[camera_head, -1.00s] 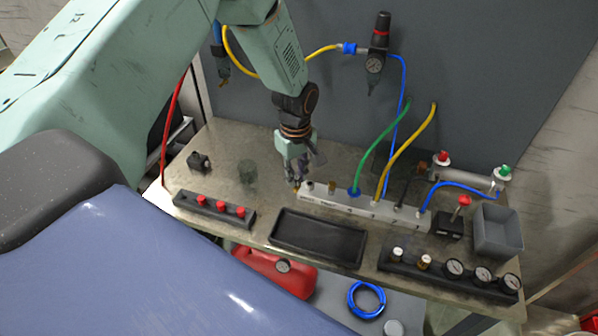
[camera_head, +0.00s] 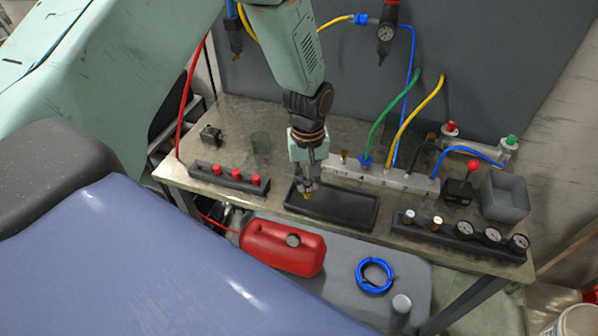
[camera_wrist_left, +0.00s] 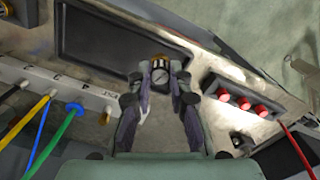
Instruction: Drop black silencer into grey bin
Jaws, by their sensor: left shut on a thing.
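My left gripper (camera_head: 308,184) points down above the left end of the black tray. It is shut on a small dark piece with a brass end, which looks like the black silencer (camera_head: 307,195). In the left wrist view, the gripper (camera_wrist_left: 161,80) has the silencer (camera_wrist_left: 160,64) between its fingertips, near the tray's edge. Fingers hide part of it. The open grey bin (camera_head: 507,213) stands at the bench's right end, well to the right of the gripper. My right gripper is not in view.
The black tray (camera_head: 350,222) lies at the bench's front. A pale manifold (camera_head: 385,178) with green, yellow and blue hoses stands behind it. A red-knobbed lever box (camera_head: 459,191) and a gauge strip (camera_head: 450,233) flank the way to the bin. A red-button strip (camera_head: 228,180) lies left.

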